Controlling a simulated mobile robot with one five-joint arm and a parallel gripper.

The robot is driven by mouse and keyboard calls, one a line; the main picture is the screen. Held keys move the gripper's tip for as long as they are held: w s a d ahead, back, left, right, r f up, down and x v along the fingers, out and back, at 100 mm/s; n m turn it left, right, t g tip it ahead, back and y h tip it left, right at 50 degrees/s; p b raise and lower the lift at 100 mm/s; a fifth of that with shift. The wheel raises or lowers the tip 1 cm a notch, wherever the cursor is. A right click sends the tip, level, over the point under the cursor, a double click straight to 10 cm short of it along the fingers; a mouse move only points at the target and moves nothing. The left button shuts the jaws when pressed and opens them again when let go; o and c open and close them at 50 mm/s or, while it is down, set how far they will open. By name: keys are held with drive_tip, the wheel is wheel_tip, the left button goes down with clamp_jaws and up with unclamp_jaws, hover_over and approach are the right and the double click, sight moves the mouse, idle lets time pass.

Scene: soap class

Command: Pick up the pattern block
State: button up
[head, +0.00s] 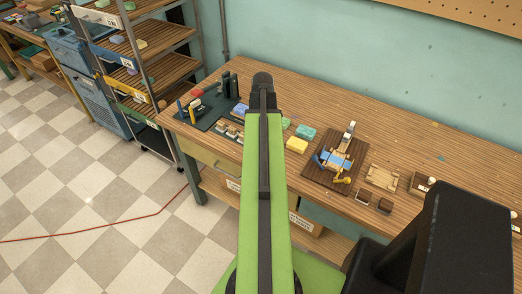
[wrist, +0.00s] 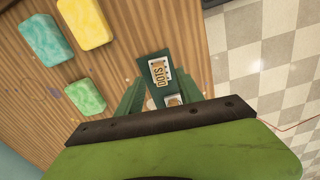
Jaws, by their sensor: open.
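A small pale block marked DOTS (wrist: 159,72), which I take for the pattern block, lies on a dark green board in the wrist view. Part of another pale block (wrist: 173,100) shows just below it, cut off by my gripper's body. My gripper (wrist: 158,80) is open, with its dark green fingers seeming to reach up on either side of the DOTS block. I cannot tell how high they are above it. In the head view my arm runs up the middle and hides the DOTS block, while my gripper's fingers cannot be made out there.
Teal (wrist: 46,40), yellow (wrist: 85,22) and green (wrist: 86,97) soap bars lie left of the board. In the head view the dark board (head: 207,112) holds small blocks and upright posts. A wooden fixture (head: 335,160) stands right on the bench. A shelf rack (head: 150,50) is at left.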

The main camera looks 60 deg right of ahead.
wheel_tip(320, 180, down, 5)
drive_tip(key=b, duration=0.3)
drive_tip(key=shift+w+r+b, duration=0.15)
drive_tip(key=shift+b, duration=0.15)
drive_tip(key=shift+r, duration=0.2)
drive_tip(key=shift+c, duration=0.3)
clamp_jaws()
